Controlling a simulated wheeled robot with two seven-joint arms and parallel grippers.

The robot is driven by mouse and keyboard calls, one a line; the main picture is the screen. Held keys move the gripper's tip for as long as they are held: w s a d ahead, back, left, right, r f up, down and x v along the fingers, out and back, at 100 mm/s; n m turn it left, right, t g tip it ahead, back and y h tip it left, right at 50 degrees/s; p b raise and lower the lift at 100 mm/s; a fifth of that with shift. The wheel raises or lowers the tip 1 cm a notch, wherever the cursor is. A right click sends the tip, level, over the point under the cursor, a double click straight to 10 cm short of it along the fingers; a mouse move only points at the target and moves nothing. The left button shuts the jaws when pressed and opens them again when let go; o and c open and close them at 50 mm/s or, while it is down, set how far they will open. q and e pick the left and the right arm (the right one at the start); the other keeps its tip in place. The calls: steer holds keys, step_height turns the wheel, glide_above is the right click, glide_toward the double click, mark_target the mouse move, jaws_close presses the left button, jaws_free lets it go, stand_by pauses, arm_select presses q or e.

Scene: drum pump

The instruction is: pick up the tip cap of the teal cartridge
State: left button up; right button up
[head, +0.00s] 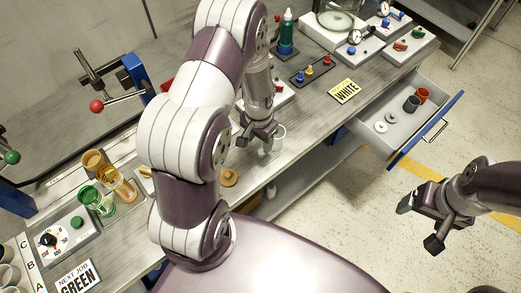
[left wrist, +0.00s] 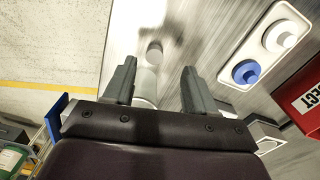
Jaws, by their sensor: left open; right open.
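The teal cartridge (head: 286,36) stands upright near the back of the bench, with a white pointed tip (head: 287,14) on top. I cannot tell whether that tip is its cap. My left gripper (head: 255,142) is open above the front part of the bench, well in front of the cartridge. In the left wrist view, a pale cylinder (left wrist: 146,84) shows between the open fingers (left wrist: 159,68), and a small grey round piece (left wrist: 154,50) lies beyond it. I cannot tell whether they touch the fingers. My right gripper (head: 430,215) is open and empty above the floor.
An open drawer (head: 402,122) juts out at the right. Amber and green cups (head: 96,200) stand at the left. A red box (left wrist: 302,98) is close in the wrist view.

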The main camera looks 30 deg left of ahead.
mark_target(262, 152)
arm_select(q)
steer(key=f, duration=0.1)
steer(key=d+f+p, duration=0.1)
steer(key=shift+w+d+f, duration=0.15)
steer(key=shift+d+f, duration=0.1)
steer(key=shift+f, duration=0.05)
steer(key=shift+a+f, duration=0.2)
steer(key=shift+f, duration=0.4)
steer(key=shift+a+f, duration=0.15)
steer(key=shift+f, duration=0.45)
steer(key=shift+a+f, duration=0.15)
steer(key=shift+d, duration=0.25)
steer(key=c, duration=0.7)
jaws_close()
steer(key=shift+a, duration=0.15)
